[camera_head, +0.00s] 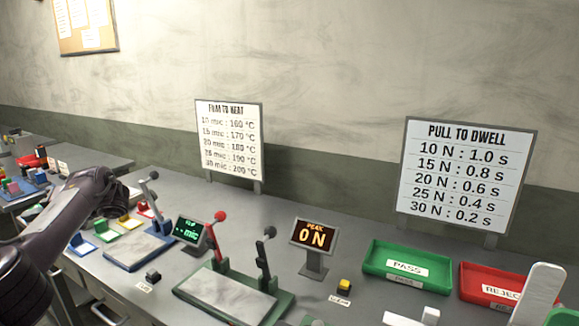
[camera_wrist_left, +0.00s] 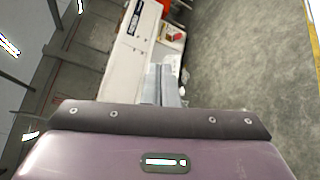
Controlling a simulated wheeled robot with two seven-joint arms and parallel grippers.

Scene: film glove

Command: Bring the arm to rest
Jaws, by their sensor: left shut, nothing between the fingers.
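My left arm (camera_head: 70,215) comes in from the left in the head view, raised over the left part of the workbench. Its fingertips cannot be made out there. In the left wrist view my left gripper (camera_wrist_left: 165,88) shows its two grey fingers close together, shut, with nothing between them. It points past a bench edge and grey floor and appears to touch nothing.
The workbench holds a grey-blue plate fixture (camera_head: 138,250), a green fixture with levers (camera_head: 225,295), a peak display (camera_head: 313,237), a green PASS tray (camera_head: 405,267) and a red REJECT tray (camera_head: 490,284). Two sign boards (camera_head: 230,140) stand behind. Small coloured trays (camera_head: 106,232) lie near my left arm.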

